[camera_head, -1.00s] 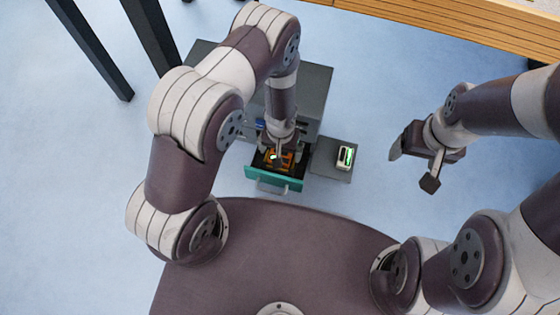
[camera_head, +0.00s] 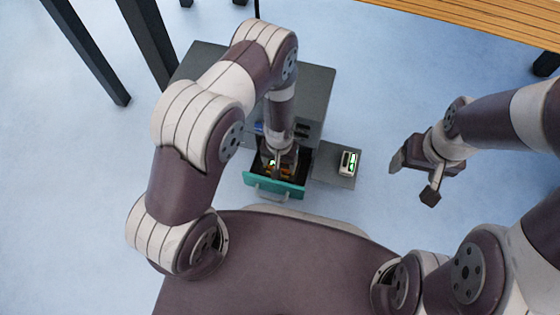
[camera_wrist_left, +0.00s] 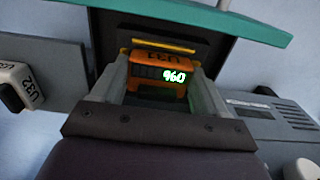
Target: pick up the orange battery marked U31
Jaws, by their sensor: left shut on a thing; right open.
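The orange battery marked U31 (camera_wrist_left: 160,70) shows in the left wrist view between the fingers of my left gripper (camera_wrist_left: 163,90), with a lit green-white display reading 960. My left gripper is shut on it, inside the open drawer. In the head view my left gripper (camera_head: 277,165) reaches down into the drawer with the teal front (camera_head: 273,185); only bits of orange show there, and the arm hides most of the battery. My right gripper (camera_head: 425,180) is open and empty, over the floor to the right of the drawer.
A grey cabinet (camera_head: 316,90) holds the drawer. A grey side shelf (camera_head: 325,168) beside it carries a white battery (camera_head: 348,163), marked U32 in the left wrist view (camera_wrist_left: 20,85). A wooden bench (camera_head: 460,20) stands at the back right. Blue floor is free around my right gripper.

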